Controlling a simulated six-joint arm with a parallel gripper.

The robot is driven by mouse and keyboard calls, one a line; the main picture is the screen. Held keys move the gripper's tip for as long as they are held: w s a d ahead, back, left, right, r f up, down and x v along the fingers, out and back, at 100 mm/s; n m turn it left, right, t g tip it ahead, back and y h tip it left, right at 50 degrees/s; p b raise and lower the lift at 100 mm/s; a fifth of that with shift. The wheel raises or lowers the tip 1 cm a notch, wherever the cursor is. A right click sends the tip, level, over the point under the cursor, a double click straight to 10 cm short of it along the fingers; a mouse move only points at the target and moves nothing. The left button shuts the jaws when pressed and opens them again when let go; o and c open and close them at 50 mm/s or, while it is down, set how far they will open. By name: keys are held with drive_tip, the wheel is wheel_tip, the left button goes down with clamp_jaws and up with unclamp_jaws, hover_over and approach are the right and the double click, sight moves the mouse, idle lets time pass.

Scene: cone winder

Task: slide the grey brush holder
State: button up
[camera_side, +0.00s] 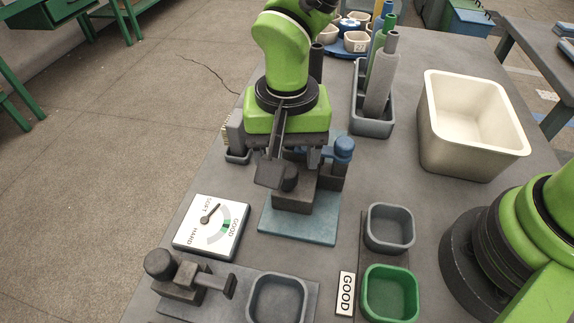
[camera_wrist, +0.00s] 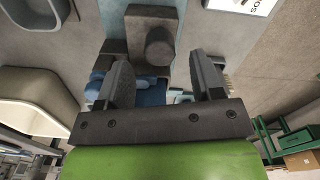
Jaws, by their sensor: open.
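A grey block with pale bristles (camera_side: 235,130) stands upright at the table's left edge, in a small grey tray (camera_side: 238,157); I take it for the brush and its holder, but cannot tell the parts apart. In the wrist view only some bristles (camera_wrist: 228,82) show beside my right-hand finger. My gripper (camera_wrist: 163,72) is open and empty, pointing down above the back of a teal-based fixture (camera_side: 300,225). The fixture carries a dark block (camera_side: 292,197) with a round knob (camera_wrist: 160,46), which lies just beyond the fingers in the wrist view. My arm partly hides the fixture.
A cream bin (camera_side: 470,130) is at right. A dial (camera_side: 211,227), grey tray (camera_side: 390,228) and green tray (camera_side: 390,293) are nearer the front.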

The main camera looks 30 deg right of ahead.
drive_tip(key=shift+f, duration=1.8)
clamp_jaws()
drive_tip(key=shift+s+a, duration=1.65)
drive_tip(key=shift+a, duration=0.05)
unclamp_jaws()
wheel_tip(320, 180, up, 10)
